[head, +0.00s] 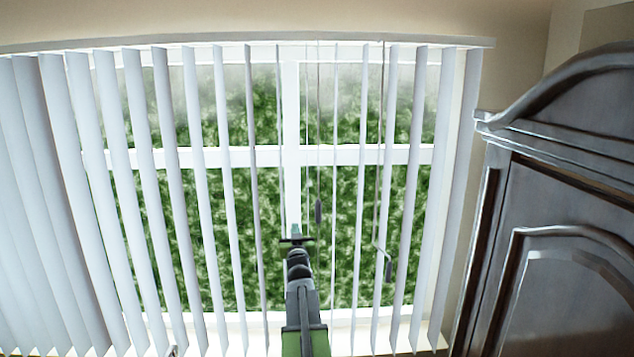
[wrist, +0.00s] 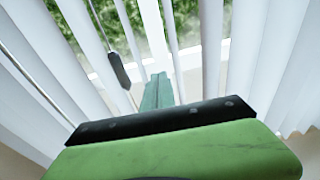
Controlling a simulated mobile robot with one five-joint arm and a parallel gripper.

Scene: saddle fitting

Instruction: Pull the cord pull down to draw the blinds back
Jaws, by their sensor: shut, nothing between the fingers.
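The cord pull (head: 318,211) is a small dark tassel on a thin cord hanging in front of the window. In the head view it hangs just right of and above my gripper (head: 296,232). In the wrist view a dark tassel that looks like the cord pull (wrist: 119,70) hangs left of my gripper (wrist: 158,80), with a visible gap. The fingers are shut together and empty. The blinds (head: 205,200) are white vertical slats turned edge-on, spread across the window and bunched more densely at the left.
A thin wand (head: 380,200) with a dark bent handle (head: 388,267) hangs right of the cord. A dark wooden wardrobe (head: 560,230) stands at the right. The head rail (head: 250,40) runs along the top of the window.

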